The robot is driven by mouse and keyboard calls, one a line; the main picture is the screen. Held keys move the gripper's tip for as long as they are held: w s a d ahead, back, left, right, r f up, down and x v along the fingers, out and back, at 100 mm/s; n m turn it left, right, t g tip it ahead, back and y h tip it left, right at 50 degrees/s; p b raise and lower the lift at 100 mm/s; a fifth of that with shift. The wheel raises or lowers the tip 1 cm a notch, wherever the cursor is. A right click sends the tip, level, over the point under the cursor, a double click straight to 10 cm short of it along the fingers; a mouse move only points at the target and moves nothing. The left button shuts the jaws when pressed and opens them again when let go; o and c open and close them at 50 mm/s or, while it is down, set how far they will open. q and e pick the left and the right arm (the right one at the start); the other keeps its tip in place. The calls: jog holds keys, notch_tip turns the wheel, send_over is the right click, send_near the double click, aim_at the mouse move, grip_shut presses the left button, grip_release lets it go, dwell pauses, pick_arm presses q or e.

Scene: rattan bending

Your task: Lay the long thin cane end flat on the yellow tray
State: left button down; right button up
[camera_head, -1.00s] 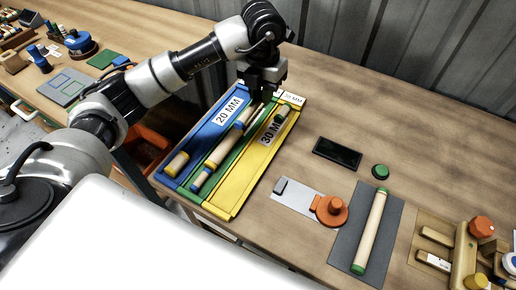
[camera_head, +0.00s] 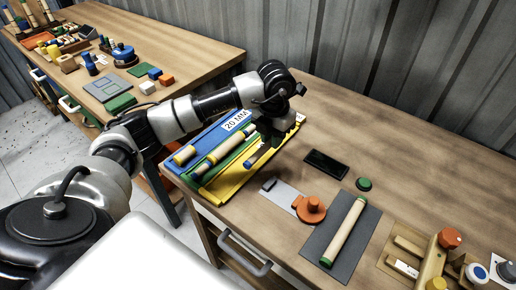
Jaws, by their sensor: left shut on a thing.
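The yellow tray (camera_head: 226,188) is the nearest of three long trays side by side on the bench. My left gripper (camera_head: 268,143) is low over the far part of the yellow tray, shut on a thin cane end (camera_head: 259,154). The cane end slants along the tray, with a dark bluish tip toward me. The gripper hides its far part, and I cannot tell whether it touches the tray floor. A cane piece (camera_head: 222,152) with blue bands lies in the green tray (camera_head: 236,158), and a shorter piece (camera_head: 185,155) lies in the blue tray (camera_head: 207,137).
Right of the trays are a black flat device (camera_head: 326,163), a green knob (camera_head: 364,184) and an orange round fixture (camera_head: 312,208). A green-ended cane (camera_head: 345,231) lies on a grey mat (camera_head: 316,238). Wooden blocks stand front right. The back right bench is clear.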

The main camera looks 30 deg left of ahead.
aim_at(257, 147)
pick_arm(q)
jog(key=a, duration=0.1)
jog(key=a+f, duration=0.2)
jog(key=shift+w+a+p, duration=0.25)
jog(key=shift+a+p, duration=0.05)
jog(key=shift+a, duration=0.1)
jog(key=shift+w+a+f, duration=0.15)
jog(key=shift+a+f, duration=0.5)
jog(key=shift+a, duration=0.1)
notch_tip(257, 147, down, 3)
jog(key=shift+f+p, duration=0.1)
jog(key=shift+p, duration=0.45)
jog(key=shift+f, duration=0.55)
jog(key=c, duration=1.3)
grip_release()
pick_arm(e)
jog(key=shift+a+r, duration=0.2)
jog(key=shift+r, duration=0.7)
pick_arm(q)
jog(key=shift+r, duration=0.1)
pick_arm(e)
jog(key=shift+d, duration=0.1)
